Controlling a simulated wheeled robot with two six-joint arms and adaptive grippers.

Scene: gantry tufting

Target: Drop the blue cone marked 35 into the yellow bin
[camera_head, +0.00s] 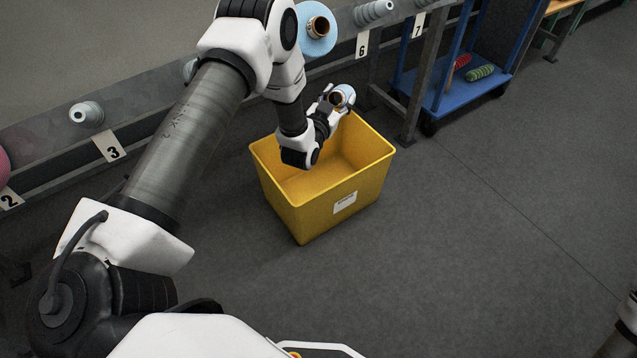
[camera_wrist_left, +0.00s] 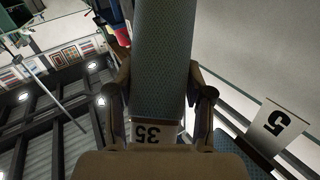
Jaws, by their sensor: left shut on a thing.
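My left gripper (camera_head: 334,99) is shut on the blue cone (camera_head: 348,93), above the back rim of the yellow bin (camera_head: 330,215). In the head view only the cone's end shows, with a brown tube opening and a pale blue rim. In the left wrist view the cone (camera_wrist_left: 162,60) looks dark blue-grey and stands between the two fingers, with a tag reading 35 below it. The bin stands on the floor, and its visible inside looks empty. My right gripper is out of view.
A grey rail behind the bin carries number plates, including 3 (camera_head: 112,147) and 6 (camera_head: 362,44). Another light blue cone (camera_head: 309,44) sits on it. A blue cart (camera_head: 440,100) with red and green items stands at the back right. Floor right of the bin is clear.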

